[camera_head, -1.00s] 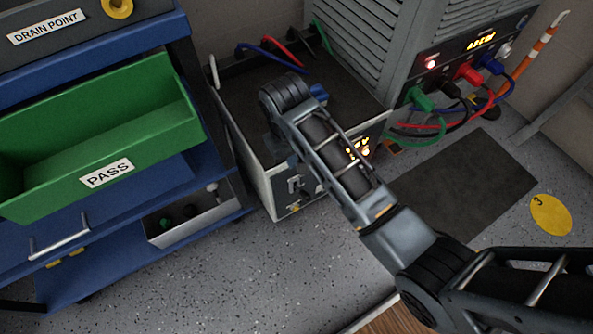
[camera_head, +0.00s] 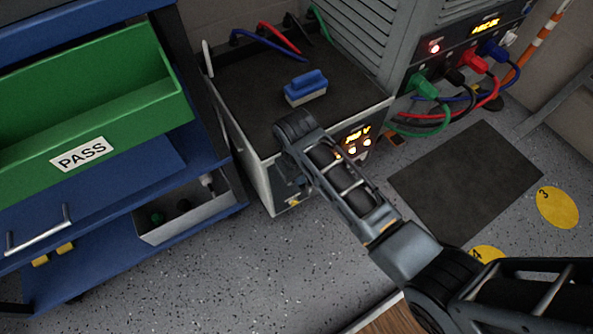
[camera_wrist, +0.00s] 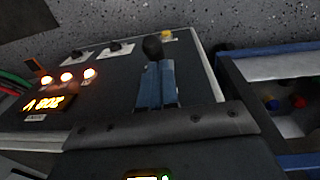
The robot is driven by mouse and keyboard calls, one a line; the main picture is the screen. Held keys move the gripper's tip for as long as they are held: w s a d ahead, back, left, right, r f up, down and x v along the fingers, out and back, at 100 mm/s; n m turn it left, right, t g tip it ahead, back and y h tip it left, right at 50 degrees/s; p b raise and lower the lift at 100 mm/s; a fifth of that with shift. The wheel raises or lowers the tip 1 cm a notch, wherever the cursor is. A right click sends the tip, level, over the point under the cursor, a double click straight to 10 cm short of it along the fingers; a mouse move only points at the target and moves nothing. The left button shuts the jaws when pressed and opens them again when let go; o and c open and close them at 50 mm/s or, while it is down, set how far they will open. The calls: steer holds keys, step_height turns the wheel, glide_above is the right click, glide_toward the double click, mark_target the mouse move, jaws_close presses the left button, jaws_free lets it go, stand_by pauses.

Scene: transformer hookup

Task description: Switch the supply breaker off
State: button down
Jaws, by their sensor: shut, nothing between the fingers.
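The supply box (camera_head: 245,165) stands on the floor at the centre of the head view, with its lit front panel facing me. The panel also shows in the wrist view (camera_wrist: 100,75), with an amber display (camera_wrist: 43,102) and lit lamps (camera_wrist: 67,77). My gripper (camera_wrist: 157,68) is shut and empty, close in front of this panel. A black rounded knob (camera_wrist: 152,47), perhaps the breaker's handle, shows just past the fingertips. I cannot tell whether they touch. In the head view my arm hides the gripper's tips and the breaker area.
A blue-handled brush (camera_head: 306,88) lies on the box top, with cables behind it. A grey cabinet (camera_head: 385,45) with plugged coloured leads stands at the right. A blue trolley (camera_head: 110,185) with a green PASS bin (camera_head: 95,95) is at the left. A dark mat (camera_head: 465,180) lies on the floor.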

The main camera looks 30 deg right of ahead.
steer(key=shift+s, duration=0.15)
steer(key=shift+s+f+t+p, duration=0.55)
steer(key=shift+s+t+p, duration=0.3)
steer(key=shift+t, duration=0.25)
steer(key=s+f+t+b, duration=0.3)
steer(key=f+t+b, duration=0.6)
steer(key=shift+b, duration=0.4)
steer(key=shift+f, duration=0.2)
steer(key=shift+r, duration=0.1)
